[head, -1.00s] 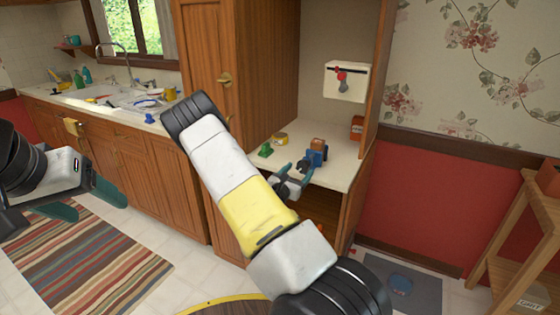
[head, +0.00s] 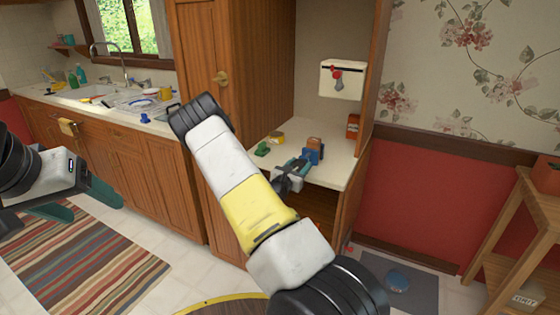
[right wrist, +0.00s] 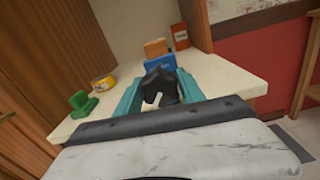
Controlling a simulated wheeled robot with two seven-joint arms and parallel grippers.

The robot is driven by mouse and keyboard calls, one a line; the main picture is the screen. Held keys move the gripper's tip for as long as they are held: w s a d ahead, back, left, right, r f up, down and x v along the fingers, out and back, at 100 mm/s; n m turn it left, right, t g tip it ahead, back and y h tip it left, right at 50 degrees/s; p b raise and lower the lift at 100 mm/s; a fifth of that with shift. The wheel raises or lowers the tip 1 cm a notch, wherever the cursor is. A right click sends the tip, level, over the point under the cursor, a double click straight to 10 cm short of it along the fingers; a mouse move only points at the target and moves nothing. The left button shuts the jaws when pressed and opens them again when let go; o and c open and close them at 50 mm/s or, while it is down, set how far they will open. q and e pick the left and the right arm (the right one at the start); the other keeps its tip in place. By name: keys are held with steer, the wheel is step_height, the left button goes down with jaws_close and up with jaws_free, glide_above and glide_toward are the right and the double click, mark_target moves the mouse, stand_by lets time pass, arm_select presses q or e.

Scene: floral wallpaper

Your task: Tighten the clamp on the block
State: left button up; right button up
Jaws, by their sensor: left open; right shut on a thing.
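The blue clamp (head: 315,152) stands on the cream counter of the wooden cabinet. The brown wooden block (head: 315,143) sits at its top; both also show in the right wrist view, clamp (right wrist: 160,63) and block (right wrist: 154,47). My right gripper (head: 301,166) reaches the clamp's near side. In the right wrist view its teal fingers (right wrist: 158,92) are shut on the clamp's black knob (right wrist: 160,82), which has a pale pointer. The knob hides the clamp's lower part. My left gripper (head: 80,203) is open and empty, far left above the striped rug.
A green object (right wrist: 82,102) and a yellow tin (right wrist: 104,83) lie left of the clamp. An orange-red container (right wrist: 180,36) stands behind it. A white box (head: 342,82) with a red part hangs on the back wall. Cabinet walls flank the counter.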

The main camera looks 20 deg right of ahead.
steer(key=m, duration=0.4)
steer(key=shift+m, duration=0.3)
steer(key=o, duration=1.4)
steer(key=v, duration=0.8)
